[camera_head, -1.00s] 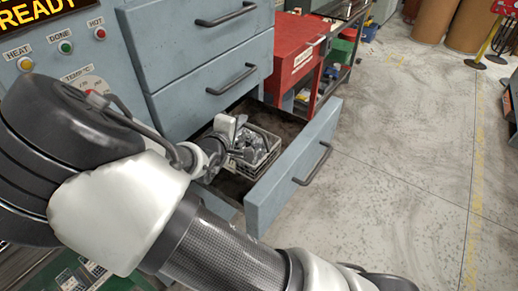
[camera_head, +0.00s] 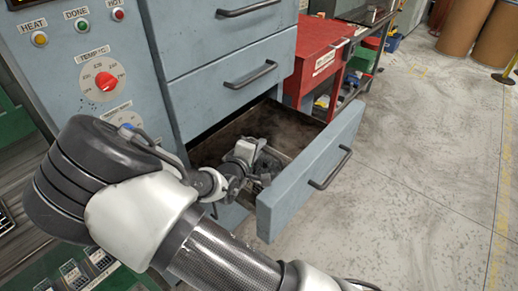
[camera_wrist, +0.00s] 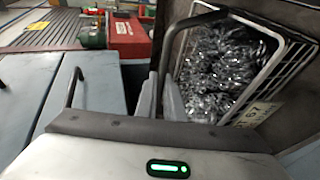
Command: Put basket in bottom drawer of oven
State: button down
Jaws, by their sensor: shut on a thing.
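The open bottom drawer (camera_head: 312,178) of the blue-grey oven (camera_head: 180,75) juts out toward the lower right. The basket (camera_head: 268,172) is inside its opening, close to the drawer's front panel and partly hidden by my gripper. In the wrist view the basket (camera_wrist: 284,78) is a pale wire frame with a dark handle, a label on its side and shiny metal coils inside. My gripper (camera_head: 243,155) reaches down into the drawer and is shut on the basket. In the wrist view its fingers (camera_wrist: 161,92) are at the basket's left edge. Whether the basket touches the drawer floor cannot be told.
Upper drawers with bar handles (camera_head: 250,75) are shut above the open one. A red cabinet (camera_head: 318,55) stands beyond the oven. The floor (camera_head: 420,150) to the right is clear. Brown drums (camera_head: 465,28) stand at the far back.

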jog(key=shift+w+r, duration=0.1)
jog(key=c, duration=2.3)
grip_release()
jog(key=o, duration=0.4)
jog(key=shift+o, duration=0.2)
